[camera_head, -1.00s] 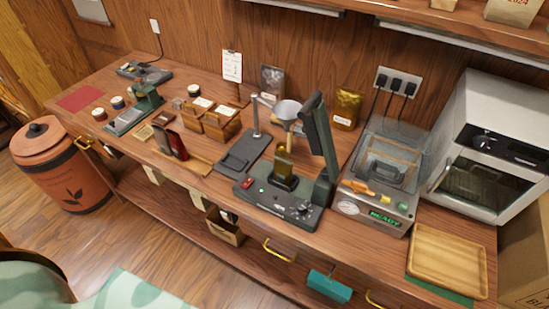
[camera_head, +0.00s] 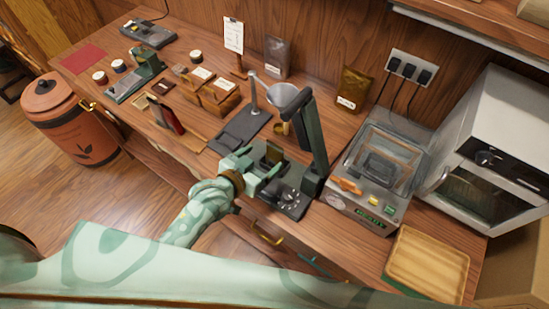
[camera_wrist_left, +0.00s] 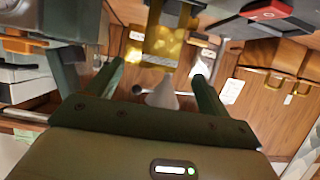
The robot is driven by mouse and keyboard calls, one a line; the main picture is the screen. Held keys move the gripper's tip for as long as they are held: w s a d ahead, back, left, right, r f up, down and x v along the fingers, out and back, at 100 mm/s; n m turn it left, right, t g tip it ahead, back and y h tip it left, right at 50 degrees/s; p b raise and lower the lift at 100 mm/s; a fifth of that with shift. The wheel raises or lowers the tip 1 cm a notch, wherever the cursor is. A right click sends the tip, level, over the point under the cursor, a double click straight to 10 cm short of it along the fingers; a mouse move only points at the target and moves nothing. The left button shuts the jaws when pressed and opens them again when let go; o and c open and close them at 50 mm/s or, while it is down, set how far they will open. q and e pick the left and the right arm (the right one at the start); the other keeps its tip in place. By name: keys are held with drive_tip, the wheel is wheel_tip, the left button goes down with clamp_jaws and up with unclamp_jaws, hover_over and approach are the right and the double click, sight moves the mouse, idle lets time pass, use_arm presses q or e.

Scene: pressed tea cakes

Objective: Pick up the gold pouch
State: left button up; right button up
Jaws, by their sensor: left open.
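A gold pouch (camera_head: 274,153) stands upright in the holder of the dark sealing machine (camera_head: 287,195) at the middle of the counter, partly hidden by my left gripper. My left gripper (camera_head: 263,169) is open, just in front of this pouch. In the left wrist view, the shiny gold pouch (camera_wrist_left: 166,40) shows beyond and between the spread fingers (camera_wrist_left: 159,72), with nothing held. Whether the fingers touch it I cannot tell. Another gold pouch (camera_head: 354,88) with a white label stands at the back wall. My right gripper is not in view.
The machine's dark upright arm (camera_head: 313,140) rises right of the pouch, with a funnel (camera_head: 285,97) on a stand behind. A clear-lidded machine (camera_head: 372,175) stands to the right, beside a wooden tray (camera_head: 427,264). Wooden boxes (camera_head: 214,98) stand to the left.

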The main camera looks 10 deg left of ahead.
sight(273, 151)
use_arm(q)
drive_tip(key=x, duration=0.5)
drive_tip(key=b+x, duration=0.1)
drive_tip(key=x, duration=0.2)
drive_tip(key=shift+s+f, duration=0.15)
drive_tip(key=shift+f, duration=0.25)
drive_tip(key=shift+a+r, duration=0.1)
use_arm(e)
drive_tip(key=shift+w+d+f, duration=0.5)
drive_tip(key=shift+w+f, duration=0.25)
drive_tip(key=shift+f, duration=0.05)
use_arm(q)
drive_tip(key=c, duration=1.4)
drive_tip(key=shift+s, duration=0.1)
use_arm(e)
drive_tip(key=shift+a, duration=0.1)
